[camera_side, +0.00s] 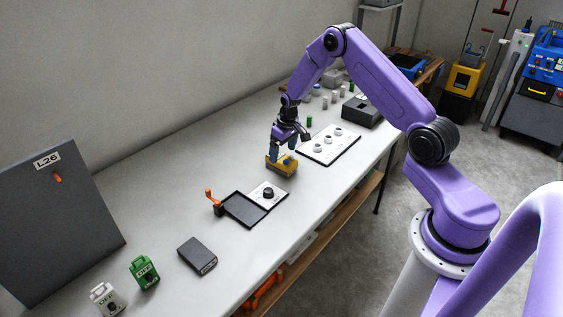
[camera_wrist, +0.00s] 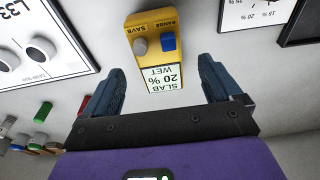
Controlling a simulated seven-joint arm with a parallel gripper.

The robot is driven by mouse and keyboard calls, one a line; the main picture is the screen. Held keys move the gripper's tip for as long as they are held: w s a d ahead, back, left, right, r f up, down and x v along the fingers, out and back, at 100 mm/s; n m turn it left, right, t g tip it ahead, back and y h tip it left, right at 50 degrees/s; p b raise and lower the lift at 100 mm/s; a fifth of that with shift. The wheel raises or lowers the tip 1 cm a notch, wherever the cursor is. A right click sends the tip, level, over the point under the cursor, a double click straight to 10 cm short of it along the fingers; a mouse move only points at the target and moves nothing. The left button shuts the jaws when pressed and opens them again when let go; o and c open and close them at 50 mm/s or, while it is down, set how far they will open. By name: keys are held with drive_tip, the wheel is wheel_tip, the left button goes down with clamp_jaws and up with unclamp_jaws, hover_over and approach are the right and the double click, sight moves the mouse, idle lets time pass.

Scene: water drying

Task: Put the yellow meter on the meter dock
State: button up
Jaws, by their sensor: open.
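The yellow meter (camera_side: 281,168) lies on the grey-white bench below my gripper (camera_side: 284,146). In the wrist view the meter (camera_wrist: 152,48) shows a grey button, a blue button and a screen reading "SLAB 20 % WET". My gripper (camera_wrist: 160,84) is open there, with its blue fingers apart. The screen end of the meter is near the gap between them, and neither finger appears to touch it. A shallow, empty black tray (camera_side: 243,210) with an orange lever (camera_side: 213,202) appears to be the meter dock. A white dial plate (camera_side: 268,193) with a black knob adjoins it.
A white panel with several round knobs (camera_side: 330,146) lies behind the meter. A dark box (camera_side: 363,110) stands farther back.

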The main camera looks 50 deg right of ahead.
drive_tip(key=shift+w+f, duration=0.15)
drive_tip(key=shift+f, duration=0.55)
drive_tip(key=shift+w+f, duration=0.1)
drive_tip(key=shift+f, duration=0.6)
drive_tip(key=c, duration=1.3)
drive_tip(key=shift+c, duration=0.7)
drive_tip(key=shift+r, duration=0.1)
